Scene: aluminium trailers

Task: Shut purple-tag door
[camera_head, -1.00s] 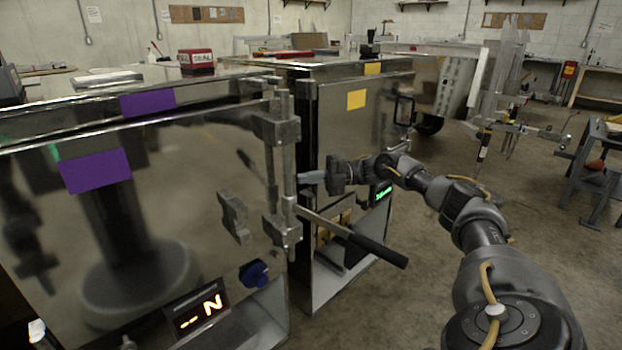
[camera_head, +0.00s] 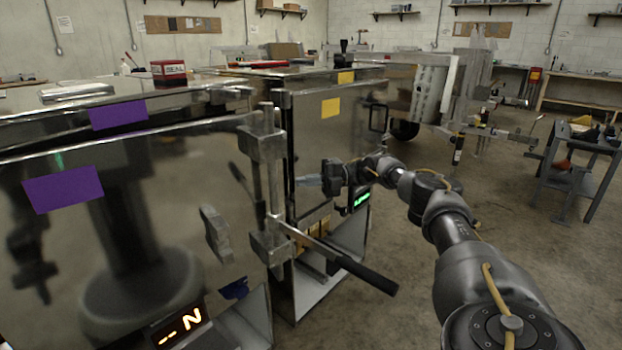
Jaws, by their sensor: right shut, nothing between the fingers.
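The purple-tag door (camera_head: 120,250) is a shiny metal panel with a purple tag (camera_head: 63,189) at its upper left. It stands slightly out from its cabinet, which has another purple tag (camera_head: 118,114) on its top edge. At the door's right edge is an upright latch bar (camera_head: 274,185) with a black-gripped lever (camera_head: 350,268) sticking out to the right. My right gripper (camera_head: 310,181) is shut and empty, just right of the latch bar and in front of the yellow-tag cabinet. I cannot tell whether it touches anything. My left gripper is not in view.
The yellow-tag cabinet (camera_head: 345,135) stands just behind and right, with a green display (camera_head: 361,200). An orange display (camera_head: 178,327) sits low on the purple-tag door. A grey stand (camera_head: 575,170) is at the far right. The floor (camera_head: 400,300) between is clear.

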